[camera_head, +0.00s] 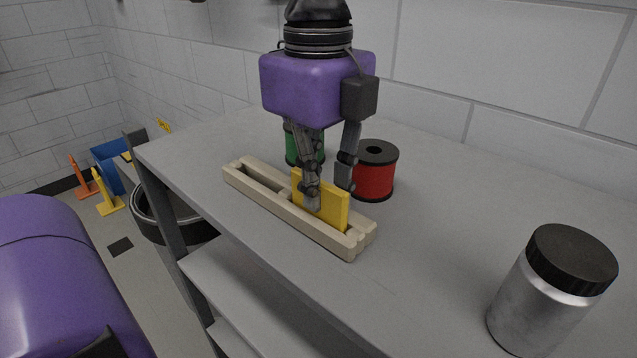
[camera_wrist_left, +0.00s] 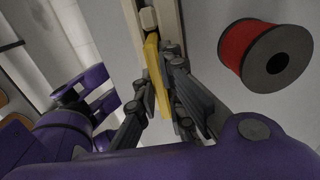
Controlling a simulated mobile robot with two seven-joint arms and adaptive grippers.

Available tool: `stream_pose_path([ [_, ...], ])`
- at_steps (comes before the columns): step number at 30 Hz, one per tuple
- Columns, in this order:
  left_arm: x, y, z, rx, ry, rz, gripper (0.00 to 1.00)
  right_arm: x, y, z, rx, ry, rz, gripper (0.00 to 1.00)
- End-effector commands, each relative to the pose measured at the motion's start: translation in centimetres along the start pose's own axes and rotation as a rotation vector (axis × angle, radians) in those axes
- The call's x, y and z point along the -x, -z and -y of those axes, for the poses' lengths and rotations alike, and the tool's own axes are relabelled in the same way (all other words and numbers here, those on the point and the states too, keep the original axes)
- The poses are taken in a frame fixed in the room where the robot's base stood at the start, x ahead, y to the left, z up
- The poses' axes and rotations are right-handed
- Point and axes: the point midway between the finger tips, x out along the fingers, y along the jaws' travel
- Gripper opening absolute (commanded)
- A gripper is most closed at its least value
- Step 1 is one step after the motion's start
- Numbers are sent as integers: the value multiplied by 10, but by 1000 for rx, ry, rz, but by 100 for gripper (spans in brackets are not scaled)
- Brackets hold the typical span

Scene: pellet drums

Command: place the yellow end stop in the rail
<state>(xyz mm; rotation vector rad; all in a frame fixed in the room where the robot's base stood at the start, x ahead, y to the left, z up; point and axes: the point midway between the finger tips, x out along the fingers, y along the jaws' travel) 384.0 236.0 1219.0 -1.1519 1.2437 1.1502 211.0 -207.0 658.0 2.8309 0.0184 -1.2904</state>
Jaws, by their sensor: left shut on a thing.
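The cream rail (camera_head: 290,210) lies along the table, a long block with a slot between two walls. The yellow end stop (camera_head: 334,208) is an upright plate at the rail's nearer half, its lower edge seemingly down between the walls; I cannot tell how deep it sits. My left gripper (camera_head: 330,190) comes down from above and is shut on the end stop, one finger on its front face, the other toward its back. In the left wrist view the end stop (camera_wrist_left: 154,68) lies beside the dark fingers, over the rail (camera_wrist_left: 166,22). My right gripper is not clearly seen.
A red spool (camera_head: 375,178) stands close behind the rail, and a green spool (camera_head: 290,145) is behind the gripper. A metal jar with a black lid (camera_head: 548,293) stands at right. The tabletop (camera_head: 420,260) between rail and jar is clear. Its edge runs along the left.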

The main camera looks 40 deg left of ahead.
Motion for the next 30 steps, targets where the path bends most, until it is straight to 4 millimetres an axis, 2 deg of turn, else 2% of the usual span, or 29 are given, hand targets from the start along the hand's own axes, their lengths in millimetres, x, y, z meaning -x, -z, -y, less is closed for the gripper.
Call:
stream_pose_path([
  [4,-5,0,0,0,-2,-1,0,1,-4,-1,1,-1,6,40],
  [5,-4,0,0,0,-1,0,11,1,-4,-1,1,-1,7,40],
  [9,-4,0,0,0,-1,0,28,3,-8,-2,1,-3,14,40],
  [19,-1,0,0,0,1,1,28,5,-10,-2,1,-4,17,40],
  [23,13,0,1,-1,4,0,28,4,-7,-2,1,-3,13,40],
  [30,64,0,1,1,4,0,28,2,2,-1,1,-1,-1,40],
])
